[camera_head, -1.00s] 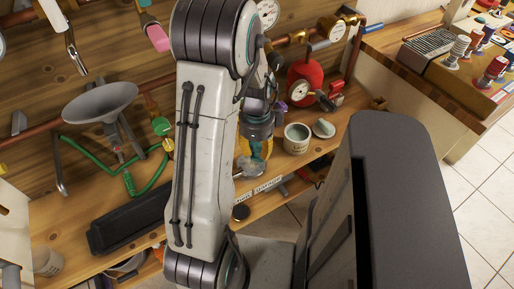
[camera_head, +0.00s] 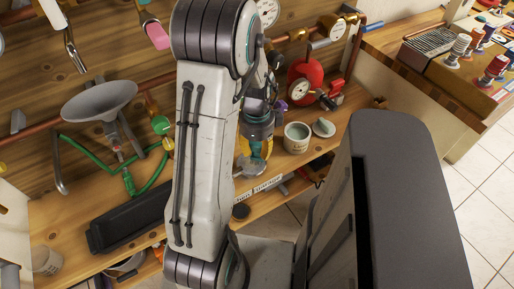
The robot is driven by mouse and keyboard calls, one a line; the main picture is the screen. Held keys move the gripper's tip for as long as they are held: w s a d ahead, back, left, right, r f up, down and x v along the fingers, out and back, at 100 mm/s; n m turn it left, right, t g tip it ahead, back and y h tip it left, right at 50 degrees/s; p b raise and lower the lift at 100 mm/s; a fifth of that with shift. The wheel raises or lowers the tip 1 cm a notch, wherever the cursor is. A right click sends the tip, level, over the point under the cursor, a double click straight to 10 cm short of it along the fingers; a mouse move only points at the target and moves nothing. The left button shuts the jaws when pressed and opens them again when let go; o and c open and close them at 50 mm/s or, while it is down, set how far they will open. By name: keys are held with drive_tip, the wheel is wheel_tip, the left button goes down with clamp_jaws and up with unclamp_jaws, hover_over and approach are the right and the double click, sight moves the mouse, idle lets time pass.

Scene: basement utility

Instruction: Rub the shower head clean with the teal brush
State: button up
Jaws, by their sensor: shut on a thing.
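My gripper (camera_head: 257,132) points down over the bench, just right of my arm link, which hides part of it. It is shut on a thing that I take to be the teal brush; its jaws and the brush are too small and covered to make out. A pale grey piece (camera_head: 250,166) shows just below the gripper, by a yellow part; I cannot tell whether they touch. A wide grey cone-shaped head (camera_head: 100,101) stands at the left, above green tubing, and may be the shower head. My gripper is well to the right of it.
An open tin (camera_head: 296,138) and a small pale green lump (camera_head: 323,128) sit right of my gripper. A red round tank (camera_head: 305,75) with gauges stands behind. A black tray (camera_head: 130,222) lies at the front left of the wooden bench (camera_head: 65,210).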

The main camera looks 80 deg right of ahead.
drive_tip(key=shift+f+b, duration=0.6)
drive_tip(key=shift+f, duration=0.05)
idle(1.3)
drive_tip(key=shift+w+d, duration=0.1)
drive_tip(key=shift+w, duration=0.05)
drive_tip(key=shift+w+d, duration=0.25)
drive_tip(key=shift+d, duration=0.05)
drive_tip(key=shift+s+a+r, duration=0.2)
drive_tip(key=shift+s+a, duration=0.6)
drive_tip(key=shift+w+d, duration=0.1)
drive_tip(key=shift+w+d+f, duration=0.1)
drive_tip(key=shift+w+d, duration=0.65)
drive_tip(key=shift+s+a+f+b, duration=0.15)
drive_tip(key=shift+s+a+b, duration=0.25)
drive_tip(key=shift+s+a, duration=0.5)
drive_tip(key=shift+w, duration=0.1)
